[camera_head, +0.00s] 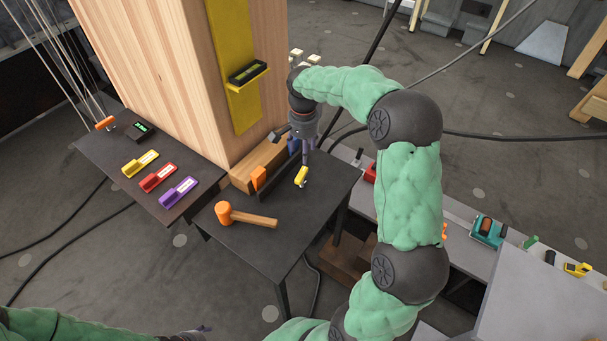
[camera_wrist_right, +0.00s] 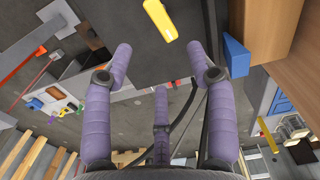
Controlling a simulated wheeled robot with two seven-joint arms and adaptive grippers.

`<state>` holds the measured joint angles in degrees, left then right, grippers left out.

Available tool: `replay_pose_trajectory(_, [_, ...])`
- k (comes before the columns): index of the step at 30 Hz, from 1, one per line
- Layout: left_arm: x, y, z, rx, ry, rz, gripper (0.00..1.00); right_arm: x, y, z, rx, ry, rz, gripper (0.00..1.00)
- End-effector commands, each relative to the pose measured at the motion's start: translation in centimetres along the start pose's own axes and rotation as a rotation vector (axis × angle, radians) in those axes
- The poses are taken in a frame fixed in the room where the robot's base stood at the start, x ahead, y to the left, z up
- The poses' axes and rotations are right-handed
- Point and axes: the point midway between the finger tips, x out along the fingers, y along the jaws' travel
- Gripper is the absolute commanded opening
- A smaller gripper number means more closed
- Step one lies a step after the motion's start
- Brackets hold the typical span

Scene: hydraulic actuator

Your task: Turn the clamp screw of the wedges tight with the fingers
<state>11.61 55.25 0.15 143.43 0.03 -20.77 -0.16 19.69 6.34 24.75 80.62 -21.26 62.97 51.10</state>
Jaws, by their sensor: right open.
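My right gripper (camera_head: 307,155) points down over the black table, beside the wooden column. In the right wrist view its purple fingers (camera_wrist_right: 160,65) are spread and empty. A small yellow piece, apparently the clamp screw's handle (camera_head: 301,176), is just below and beside the fingers; in the wrist view this yellow handle (camera_wrist_right: 160,18) lies beyond the fingertips, not between them. The orange wedge (camera_head: 259,178) stands at the black bar (camera_head: 277,178). The blue wedge (camera_head: 293,146) is partly hidden by my gripper; the wrist view shows it too (camera_wrist_right: 237,54). My left arm shows at the bottom left; its gripper is mostly cut off.
An orange mallet (camera_head: 247,217) lies on the table's front part. Yellow (camera_head: 140,164), red (camera_head: 159,177) and purple (camera_head: 178,191) handled pieces lie on the left table. The wooden column (camera_head: 180,70) rises close behind my right gripper. Dark cables hang nearby.

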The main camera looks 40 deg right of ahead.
Motion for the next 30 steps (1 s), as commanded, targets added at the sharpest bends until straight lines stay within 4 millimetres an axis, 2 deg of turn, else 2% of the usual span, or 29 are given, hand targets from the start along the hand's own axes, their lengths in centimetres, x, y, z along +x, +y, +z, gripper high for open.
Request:
replay_pose_trajectory(1, [0.8, -0.3, 0.0, 0.0, 0.0, 0.0, 0.63, 0.6, 0.0, 0.0, 0.0, 0.0, -0.001, 0.57])
replay_pose_trajectory(7, [1.3, -0.5, -0.1, 0.0, 0.001, 0.0, 0.63, 2.1, 0.1, 0.0, 0.0, -0.001, 0.001, 0.57])
replay_pose_trajectory(15, [2.9, -1.0, -0.1, 0.0, 0.001, 0.0, 0.63, 7.0, 0.0, 0.1, -0.001, -0.002, 0.001, 0.57])
replay_pose_trajectory(21, [3.7, -1.3, -0.2, 0.0, 0.001, 0.0, 0.63, 9.7, 0.1, 0.1, 0.0, -0.002, 0.001, 0.57])
replay_pose_trajectory(30, [4.0, -1.4, -0.2, 0.0, 0.001, 0.0, 0.63, 10.8, 0.0, 0.0, 0.0, 0.0, 0.0, 0.57])
